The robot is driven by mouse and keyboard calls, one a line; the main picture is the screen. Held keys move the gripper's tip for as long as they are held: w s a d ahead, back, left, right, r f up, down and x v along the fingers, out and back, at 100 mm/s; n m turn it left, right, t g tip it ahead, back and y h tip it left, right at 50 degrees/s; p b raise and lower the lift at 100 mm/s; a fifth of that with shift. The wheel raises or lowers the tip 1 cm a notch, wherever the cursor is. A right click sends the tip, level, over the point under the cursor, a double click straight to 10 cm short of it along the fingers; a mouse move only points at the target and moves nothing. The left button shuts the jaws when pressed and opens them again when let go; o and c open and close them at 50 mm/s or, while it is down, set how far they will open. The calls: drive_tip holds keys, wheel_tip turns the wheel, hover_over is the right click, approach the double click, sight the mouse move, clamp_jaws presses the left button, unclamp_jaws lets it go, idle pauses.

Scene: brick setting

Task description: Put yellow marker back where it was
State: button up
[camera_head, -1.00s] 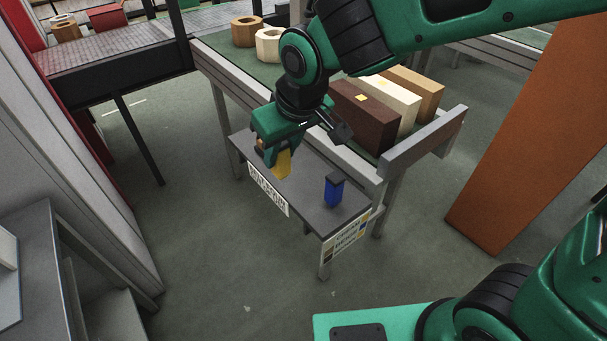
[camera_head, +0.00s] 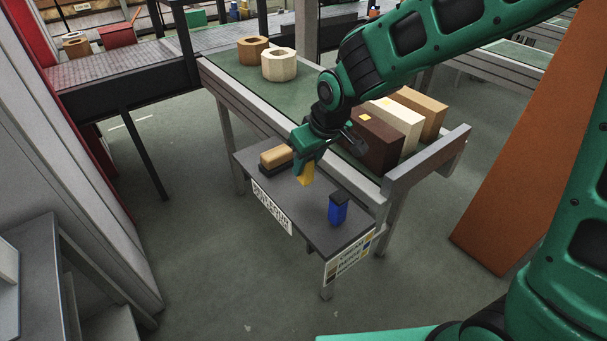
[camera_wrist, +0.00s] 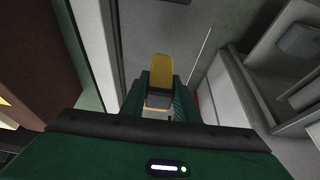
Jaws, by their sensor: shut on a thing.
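My gripper (camera_head: 304,168) is shut on the yellow marker (camera_head: 306,176), a small yellow block-like piece, above the dark grey side shelf. The wrist view shows the yellow marker (camera_wrist: 159,72) between the green fingers, with a dark end near the gripper. A blue marker (camera_head: 338,209) with a dark top stands upright on the shelf (camera_head: 300,222), to the right of my gripper. I cannot tell whether the yellow marker touches the shelf.
A wood-handled brush or block (camera_head: 276,156) lies on the shelf left of my gripper. Dark brown (camera_head: 376,139), cream (camera_head: 400,124) and tan (camera_head: 424,112) blocks stand on the green-topped table behind. Two octagonal rings (camera_head: 279,64) sit at its back left. An orange panel (camera_head: 520,150) rises at right.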

sight(307, 175)
drive_tip(key=shift+w+d+f, duration=0.1)
drive_tip(key=shift+w+f, duration=0.05)
drive_tip(key=shift+f, duration=1.95)
drive_tip(key=o, duration=0.8)
drive_tip(key=shift+f, duration=0.1)
drive_tip(key=shift+o, duration=0.2)
drive_tip(key=v, duration=1.2)
